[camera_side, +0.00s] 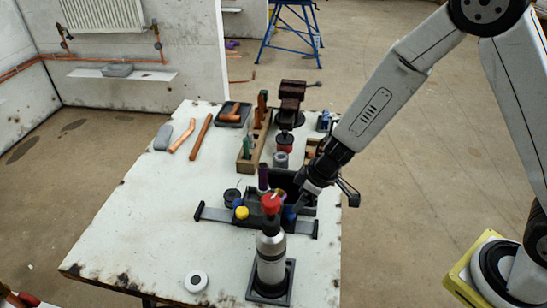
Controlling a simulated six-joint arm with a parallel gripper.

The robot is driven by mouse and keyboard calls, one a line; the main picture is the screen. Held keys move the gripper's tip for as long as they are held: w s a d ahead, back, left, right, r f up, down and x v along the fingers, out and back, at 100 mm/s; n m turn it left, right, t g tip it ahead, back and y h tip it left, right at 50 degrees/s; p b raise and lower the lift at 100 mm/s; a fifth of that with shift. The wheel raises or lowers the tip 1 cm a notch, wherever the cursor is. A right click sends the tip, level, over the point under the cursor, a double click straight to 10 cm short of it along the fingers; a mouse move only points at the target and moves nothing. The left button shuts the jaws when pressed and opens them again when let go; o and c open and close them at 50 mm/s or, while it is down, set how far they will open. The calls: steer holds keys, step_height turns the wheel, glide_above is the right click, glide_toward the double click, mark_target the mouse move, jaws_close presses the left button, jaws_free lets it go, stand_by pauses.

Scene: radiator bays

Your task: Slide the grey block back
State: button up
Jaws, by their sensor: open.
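A grey block (163,137) with rounded edges lies flat on the white table (140,215), near its left edge, beside the copper pipe pieces. A similar grey piece (117,70) lies on the wall shelf at the back left; I cannot tell which one is the task's block. My gripper (304,197) points down over the right side of the table, beside a dark open tray and behind the torch. It is open, and its fingertips are partly hidden among dark parts. It is well to the right of the grey block and apart from it.
A torch with a red top (271,203) stands in front of my gripper. Copper pipes (201,136), a wooden tool rack (246,163) and a vise (290,100) stand farther back. The front left tabletop is clear.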

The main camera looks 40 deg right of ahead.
steer(key=shift+v, duration=0.9)
steer(key=n, duration=0.3)
steer(key=shift+w+d+f+n+g+y, duration=0.1)
steer(key=shift+w+d+n+g+y, duration=0.05)
steer(key=shift+d+n+g+y, duration=0.2)
steer(key=shift+f, duration=0.2)
steer(key=shift+x, duration=3.7)
steer(key=shift+c, duration=0.3)
